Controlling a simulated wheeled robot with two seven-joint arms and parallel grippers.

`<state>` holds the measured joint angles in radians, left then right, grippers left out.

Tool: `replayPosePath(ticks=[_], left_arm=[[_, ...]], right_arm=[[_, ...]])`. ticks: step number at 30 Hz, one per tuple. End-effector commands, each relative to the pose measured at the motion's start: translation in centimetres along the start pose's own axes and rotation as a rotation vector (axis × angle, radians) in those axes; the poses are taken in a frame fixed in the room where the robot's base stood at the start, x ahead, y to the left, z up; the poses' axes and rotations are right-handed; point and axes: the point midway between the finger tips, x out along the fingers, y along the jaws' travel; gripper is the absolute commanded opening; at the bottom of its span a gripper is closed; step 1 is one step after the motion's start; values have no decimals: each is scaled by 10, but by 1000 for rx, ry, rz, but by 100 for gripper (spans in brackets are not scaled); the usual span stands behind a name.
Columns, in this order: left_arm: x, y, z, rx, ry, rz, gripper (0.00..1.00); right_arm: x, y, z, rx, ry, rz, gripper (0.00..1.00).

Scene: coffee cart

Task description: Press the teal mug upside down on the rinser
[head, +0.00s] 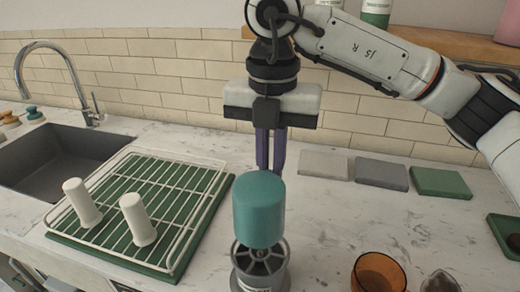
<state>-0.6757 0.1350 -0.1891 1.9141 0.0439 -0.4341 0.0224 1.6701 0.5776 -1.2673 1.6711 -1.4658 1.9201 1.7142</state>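The teal mug (259,209) is upside down over the rinser (262,272), its base facing up. The rinser is a grey round unit with a spoked top at the front centre. The mug's rim is at the rinser's centre, and I cannot tell how firmly it touches. My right gripper (270,158) comes down from above behind the mug, its purple fingers close together with a narrow gap. The fingertips and the mug's handle are hidden behind the mug, where the fingers appear closed on it. My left gripper is not in view.
A white wire rack (187,160) on a green mat holds two white cylindrical items (138,219) at left, beside a sink (55,160). An amber glass (378,273) stands close right of the rinser. Flat grey and green blocks (440,183) lie along the back wall.

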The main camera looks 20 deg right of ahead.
Motion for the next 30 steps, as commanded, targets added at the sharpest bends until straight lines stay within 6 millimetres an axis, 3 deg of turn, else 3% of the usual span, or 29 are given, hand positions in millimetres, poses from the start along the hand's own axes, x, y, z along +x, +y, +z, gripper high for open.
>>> replayPosePath(ticks=[15,30], left_arm=[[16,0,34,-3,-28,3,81],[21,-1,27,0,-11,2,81]], right_arm=[[42,0,-1,-1,0,0,0],[47,0,-1,-1,0,1,0]])
